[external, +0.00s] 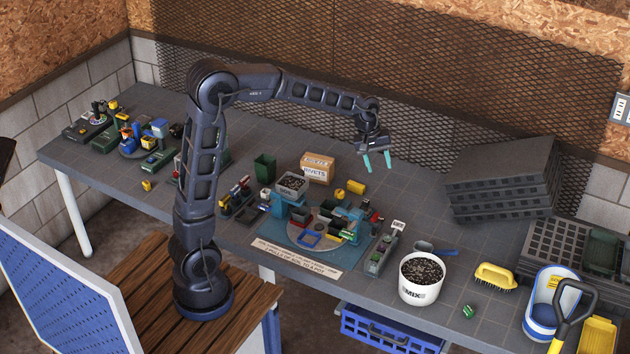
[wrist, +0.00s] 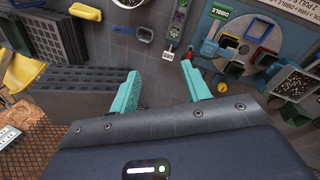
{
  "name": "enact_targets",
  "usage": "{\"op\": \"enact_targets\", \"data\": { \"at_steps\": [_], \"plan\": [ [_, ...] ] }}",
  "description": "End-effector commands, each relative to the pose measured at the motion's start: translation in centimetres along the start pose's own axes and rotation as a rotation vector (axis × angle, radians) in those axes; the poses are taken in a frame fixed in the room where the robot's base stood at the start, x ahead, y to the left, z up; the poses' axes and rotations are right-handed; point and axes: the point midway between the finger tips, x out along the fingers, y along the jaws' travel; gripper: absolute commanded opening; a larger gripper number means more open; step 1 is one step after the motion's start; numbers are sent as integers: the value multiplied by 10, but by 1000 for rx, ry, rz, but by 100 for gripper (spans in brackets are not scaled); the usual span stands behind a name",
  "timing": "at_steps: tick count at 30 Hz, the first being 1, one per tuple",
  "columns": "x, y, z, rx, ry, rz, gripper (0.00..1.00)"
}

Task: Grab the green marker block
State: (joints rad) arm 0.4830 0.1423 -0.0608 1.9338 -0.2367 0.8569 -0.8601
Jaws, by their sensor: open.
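A small green block (external: 468,311) lies on the bench near its front edge, right of the white MIX pot (external: 421,278). I cannot make it out in the wrist view. Other small green pieces show in the grey rack left of the pot and on the round plate, so which is the marker is not certain. My gripper (external: 377,161) is open and empty, high above the back of the bench with its teal fingers pointing down. It is far behind and left of the block. Its fingers also show in the wrist view (wrist: 160,72), with nothing between them.
A grey scoop (external: 423,246) with a blue handle lies behind the pot. A yellow brush (external: 493,276) lies right of the pot, with a blue-white tub (external: 545,310) further right. Stacked dark trays (external: 502,180) stand at the back right. The bench below my gripper is mostly clear.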

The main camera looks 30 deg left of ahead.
Motion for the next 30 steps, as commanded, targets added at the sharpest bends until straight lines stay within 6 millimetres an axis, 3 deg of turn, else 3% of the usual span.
{"op": "enact_targets", "data": {
  "at_steps": [6, 15, 24, 30],
  "plan": [
    [67, 63, 22, -86, -68, -15, 47],
    [166, 135, 70, -216, -154, -52, 47],
    [276, 187, 138, -353, -228, -112, 47],
    [343, 207, 185, -438, -263, -153, 47]
  ]
}}
